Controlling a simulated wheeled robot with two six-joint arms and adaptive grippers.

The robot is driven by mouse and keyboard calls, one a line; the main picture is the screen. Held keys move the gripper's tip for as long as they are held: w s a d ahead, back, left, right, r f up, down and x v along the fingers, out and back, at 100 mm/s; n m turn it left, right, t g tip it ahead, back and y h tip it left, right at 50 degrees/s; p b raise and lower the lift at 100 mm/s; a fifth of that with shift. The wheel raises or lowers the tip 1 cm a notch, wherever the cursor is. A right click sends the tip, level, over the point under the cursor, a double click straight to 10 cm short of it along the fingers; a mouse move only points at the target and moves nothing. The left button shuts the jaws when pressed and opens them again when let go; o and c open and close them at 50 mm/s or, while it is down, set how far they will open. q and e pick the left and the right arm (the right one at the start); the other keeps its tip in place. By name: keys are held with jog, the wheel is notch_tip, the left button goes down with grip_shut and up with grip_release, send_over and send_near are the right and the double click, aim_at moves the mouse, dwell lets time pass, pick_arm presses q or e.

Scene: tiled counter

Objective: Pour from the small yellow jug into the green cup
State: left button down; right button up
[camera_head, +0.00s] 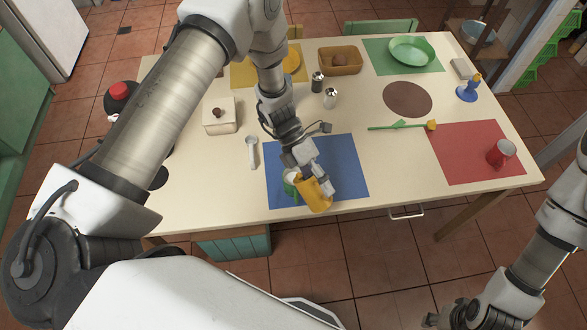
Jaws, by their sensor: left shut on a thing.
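The small yellow jug (313,197) is held in my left gripper (322,182), over the front part of the blue mat (345,160). The gripper is shut on it. The jug looks tilted, with its upper part leaning left toward the green cup. The green cup (289,188) is on the blue mat just left of the jug. The gripper and jug hide part of the cup, and I cannot see inside it or tell whether liquid is flowing. My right gripper (440,318) is at the bottom edge, off the table, and its fingers are not clear.
A white spoon (252,152) lies left of the blue mat. Salt and pepper shakers (330,98) stand behind it. A green and yellow utensil (400,126) lies to the right. A white box (220,116) is at left.

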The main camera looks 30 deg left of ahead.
pick_arm(q)
jog(key=y, duration=0.1)
jog(key=b, duration=0.1)
jog(key=d+t+y+b, duration=0.1)
jog(key=shift+s+f+y, duration=0.25)
jog(key=shift+s+y, duration=0.05)
jog(key=shift+s+d+r+t+y, duration=0.1)
jog(key=shift+d+t+y, duration=0.05)
jog(key=shift+t+y, duration=0.15)
jog(key=shift+s+d, duration=0.1)
jog(key=shift+d, duration=0.1)
jog(key=shift+w+a+r+p, duration=0.25)
jog(key=shift+p, duration=0.05)
notch_tip(320, 180, up, 4)
jog(key=p, duration=0.3)
jog(key=shift+s+r+p, duration=0.1)
jog(key=shift+r+p, duration=0.1)
jog(key=shift+p, duration=0.2)
jog(key=shift+d+r, duration=0.1)
jog(key=shift+r, duration=0.1)
jog(key=shift+a+f, duration=0.2)
jog(key=shift+f, duration=0.05)
pick_arm(e)
notch_tip(320, 180, up, 5)
jog(key=shift+f, duration=0.1)
pick_arm(q)
jog(key=shift+d, duration=0.1)
pick_arm(e)
jog(key=shift+s+d, duration=0.1)
jog(key=shift+d, duration=0.05)
